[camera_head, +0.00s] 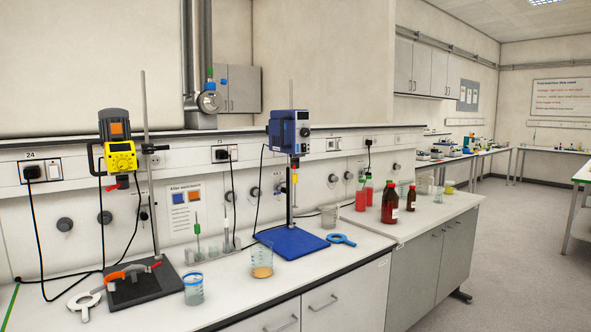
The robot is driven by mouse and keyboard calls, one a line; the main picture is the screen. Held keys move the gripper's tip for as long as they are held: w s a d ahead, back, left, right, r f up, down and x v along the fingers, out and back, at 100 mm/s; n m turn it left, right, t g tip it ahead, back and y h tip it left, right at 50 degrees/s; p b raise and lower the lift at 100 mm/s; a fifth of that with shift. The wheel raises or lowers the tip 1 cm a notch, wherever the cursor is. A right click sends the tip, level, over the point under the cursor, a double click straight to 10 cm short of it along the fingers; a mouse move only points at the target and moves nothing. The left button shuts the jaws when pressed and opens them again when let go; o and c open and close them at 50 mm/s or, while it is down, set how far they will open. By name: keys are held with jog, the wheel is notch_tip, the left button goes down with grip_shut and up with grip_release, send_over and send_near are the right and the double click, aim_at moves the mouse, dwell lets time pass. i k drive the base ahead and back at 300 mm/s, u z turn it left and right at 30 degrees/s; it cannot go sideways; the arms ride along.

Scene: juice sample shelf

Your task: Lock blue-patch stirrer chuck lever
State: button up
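A blue overhead stirrer (289,132) is mounted on a thin stand, above a blue base plate (292,243) on the bench. I cannot tell a separate blue patch from its blue housing. Its narrow chuck area (294,162) hangs below the head, with a small yellow part (295,178) under it. The chuck lever is too small to make out, and so is its position. A second, yellow and black stirrer (121,156) with an orange patch (117,128) stands at the left, with a red part (117,186) below its head. My gripper is not in view.
A beaker with orange liquid (262,260) and a blue ring-shaped tool (341,240) flank the blue base. A blue-rimmed beaker (194,290) stands left. Brown bottles (390,203) and red bottles (361,199) stand right. Cables hang along the wall. The floor (490,235) at right is clear.

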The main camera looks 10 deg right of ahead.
aim_at(294, 161)
jog(key=k, duration=0.65)
jog(key=u, duration=0.45)
jog(key=i, duration=1.6)
jog(key=z, duration=0.65)
